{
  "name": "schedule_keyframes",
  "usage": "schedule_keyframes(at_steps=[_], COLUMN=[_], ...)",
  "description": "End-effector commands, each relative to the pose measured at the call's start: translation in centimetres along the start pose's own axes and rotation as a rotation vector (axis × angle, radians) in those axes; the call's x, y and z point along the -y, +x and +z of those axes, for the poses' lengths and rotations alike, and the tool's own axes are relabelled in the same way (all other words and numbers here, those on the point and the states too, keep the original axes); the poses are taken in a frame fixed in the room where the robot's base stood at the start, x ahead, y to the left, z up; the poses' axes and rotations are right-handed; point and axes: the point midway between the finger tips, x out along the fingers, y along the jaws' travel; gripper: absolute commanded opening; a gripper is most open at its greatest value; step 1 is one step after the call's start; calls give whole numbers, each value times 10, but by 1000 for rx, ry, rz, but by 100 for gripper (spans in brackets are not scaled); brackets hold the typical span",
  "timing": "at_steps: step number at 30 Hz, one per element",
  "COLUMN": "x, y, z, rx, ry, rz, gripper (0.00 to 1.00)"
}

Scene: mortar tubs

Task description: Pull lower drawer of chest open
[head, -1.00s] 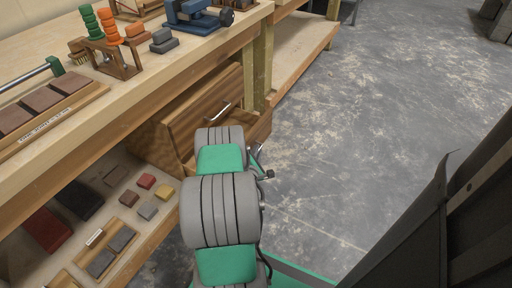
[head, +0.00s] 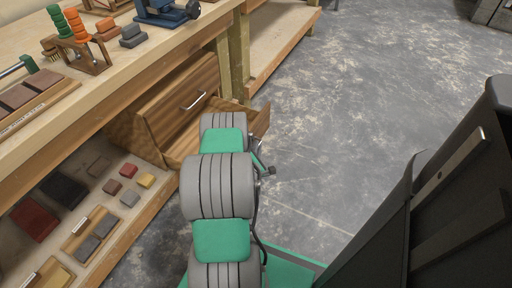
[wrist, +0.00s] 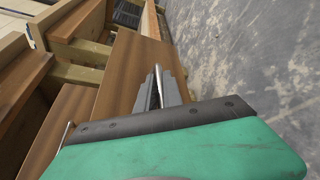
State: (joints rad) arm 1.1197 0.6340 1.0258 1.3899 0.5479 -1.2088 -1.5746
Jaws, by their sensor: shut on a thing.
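The wooden chest (head: 140,135) stands under the workbench. Its upper drawer (head: 180,92) is closed and has a silver bar handle. Its lower drawer (head: 258,119) stands out from the chest, with part of its open inside showing between its front and the chest. In the wrist view, the lower drawer's front (wrist: 128,75) is beside my gripper (wrist: 159,80). My gripper is shut on the lower drawer's handle (wrist: 158,72), at the front's outer side. In the head view my arm hides the gripper and this handle.
The workbench (head: 110,100) carries tools and blocks. Its lower shelf (head: 145,205) holds several colored blocks and trays. A wooden post (head: 238,60) stands close behind the drawer. The grey floor (head: 350,110) at right is open. A dark object (head: 440,190) fills the right foreground.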

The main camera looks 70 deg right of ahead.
Motion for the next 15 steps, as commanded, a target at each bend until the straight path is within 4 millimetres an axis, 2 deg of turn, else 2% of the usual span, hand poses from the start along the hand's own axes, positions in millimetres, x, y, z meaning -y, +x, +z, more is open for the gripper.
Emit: schedule_keyframes(at_steps=[2, 3, 6, 15], x=[2, 2, 2, 0], y=[-1, -1, -1, -4], z=[-1, -1, -1, -2], rx=[-2, -2, -2, -4], ry=[-1, -1, -1, 0], rz=[-4, -4, -3, -1], gripper=[0, 13, 20, 20])
